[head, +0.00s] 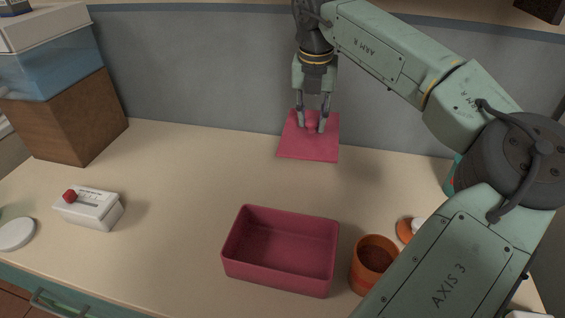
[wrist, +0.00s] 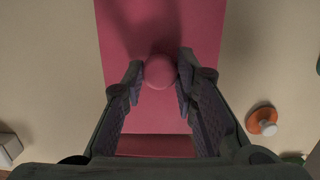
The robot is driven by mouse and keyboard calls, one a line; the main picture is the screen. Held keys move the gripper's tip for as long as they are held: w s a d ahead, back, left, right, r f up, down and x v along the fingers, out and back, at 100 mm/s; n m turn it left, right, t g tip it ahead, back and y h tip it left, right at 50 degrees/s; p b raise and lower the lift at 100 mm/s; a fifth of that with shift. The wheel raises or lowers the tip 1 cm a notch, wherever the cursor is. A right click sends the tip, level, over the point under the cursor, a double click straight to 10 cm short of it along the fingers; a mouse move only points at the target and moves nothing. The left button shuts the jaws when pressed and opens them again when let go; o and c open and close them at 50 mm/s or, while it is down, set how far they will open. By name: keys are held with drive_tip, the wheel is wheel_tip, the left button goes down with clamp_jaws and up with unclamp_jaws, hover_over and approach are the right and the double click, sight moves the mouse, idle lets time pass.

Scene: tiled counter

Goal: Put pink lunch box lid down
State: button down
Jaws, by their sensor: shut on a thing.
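The pink lunch box lid (head: 310,148) is a flat panel with a round knob, near the back of the counter by the wall. My gripper (head: 312,125) is shut on the knob, which sits between the two fingers in the wrist view (wrist: 159,72). The lid also fills the middle of the wrist view (wrist: 195,25). I cannot tell for sure whether the lid touches the counter or hangs just above it. The open pink lunch box (head: 283,250) stands on the counter in front of the lid, and it looks empty.
An orange pot (head: 374,262) stands right of the box, with an orange item with a white knob (head: 405,230) behind it. A white box with a red knob (head: 90,207) and a white disc (head: 16,235) are at left. A brown block (head: 75,120) stands back left. The counter's middle left is clear.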

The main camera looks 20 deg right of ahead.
sight(316, 131)
drive_tip(key=shift+d+f, duration=0.2)
drive_tip(key=shift+d, duration=0.35)
drive_tip(key=shift+m, duration=0.3)
wheel_tip(316, 131, down, 6)
drive_tip(key=b, duration=0.4)
drive_tip(key=shift+s+d+r, duration=0.1)
drive_tip(key=shift+d+r, duration=0.05)
drive_tip(key=shift+f+b, duration=1.2)
drive_tip(key=shift+f, duration=0.85)
drive_tip(key=shift+f, duration=0.2)
drive_tip(key=c, duration=1.3)
unclamp_jaws()
drive_tip(key=shift+r, duration=0.1)
